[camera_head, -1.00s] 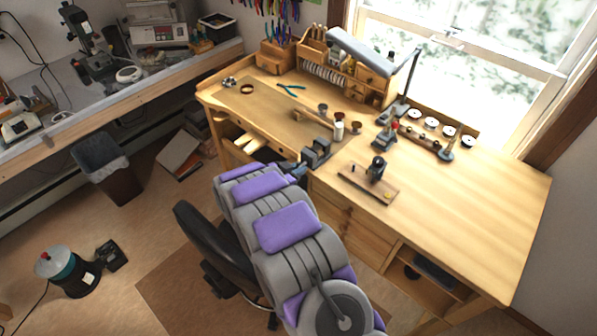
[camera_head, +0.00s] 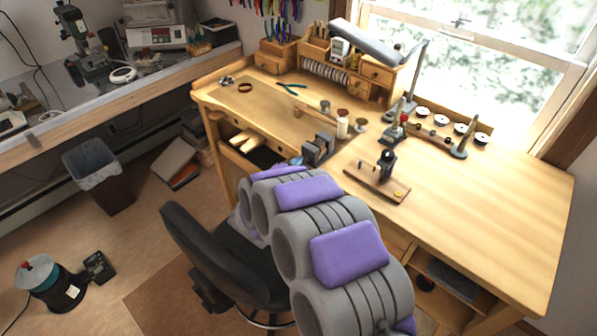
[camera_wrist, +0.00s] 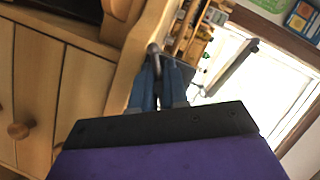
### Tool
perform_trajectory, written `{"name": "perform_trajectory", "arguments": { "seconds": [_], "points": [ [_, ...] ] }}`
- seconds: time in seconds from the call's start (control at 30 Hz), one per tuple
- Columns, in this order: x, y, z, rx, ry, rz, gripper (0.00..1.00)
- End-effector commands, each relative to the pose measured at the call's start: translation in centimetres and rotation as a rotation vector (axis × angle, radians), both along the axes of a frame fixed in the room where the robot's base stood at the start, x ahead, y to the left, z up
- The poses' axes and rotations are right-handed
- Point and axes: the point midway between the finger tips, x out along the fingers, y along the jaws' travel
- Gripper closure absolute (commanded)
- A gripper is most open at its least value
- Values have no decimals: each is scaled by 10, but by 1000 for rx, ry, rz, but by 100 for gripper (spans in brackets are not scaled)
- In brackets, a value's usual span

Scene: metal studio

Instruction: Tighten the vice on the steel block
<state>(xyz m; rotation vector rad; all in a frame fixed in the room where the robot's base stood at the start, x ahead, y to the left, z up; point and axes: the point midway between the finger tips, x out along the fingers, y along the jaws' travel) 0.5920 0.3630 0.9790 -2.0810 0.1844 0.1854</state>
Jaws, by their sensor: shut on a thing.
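The dark grey vice (camera_head: 317,152) is mounted at the front edge of the wooden workbench (camera_head: 470,205). I cannot clearly tell the steel block apart from its jaws. My gripper shows in the wrist view (camera_wrist: 160,85), its two blue-grey fingers close together around a small grey metal handle (camera_wrist: 153,48) at the bench edge. In the head view, only a bluish bit of my gripper (camera_head: 295,161) shows beside the vice's left side; my arm hides the rest.
A black stool (camera_head: 215,255) stands left of my arm. A small wooden board with a dark tool (camera_head: 380,185) lies right of the vice. Cups and a white bottle (camera_head: 342,125) stand behind it. The bench's right part is clear.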

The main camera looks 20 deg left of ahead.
Motion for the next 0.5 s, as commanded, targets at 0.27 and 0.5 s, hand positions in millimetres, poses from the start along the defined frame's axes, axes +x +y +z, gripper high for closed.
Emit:
{"name": "perform_trajectory", "arguments": {
  "seconds": [0.27,0.5],
  "points": [
    [-2,3,3,245,-103,7,100],
    [-2,2,3,455,-193,6,100]
  ]
}}
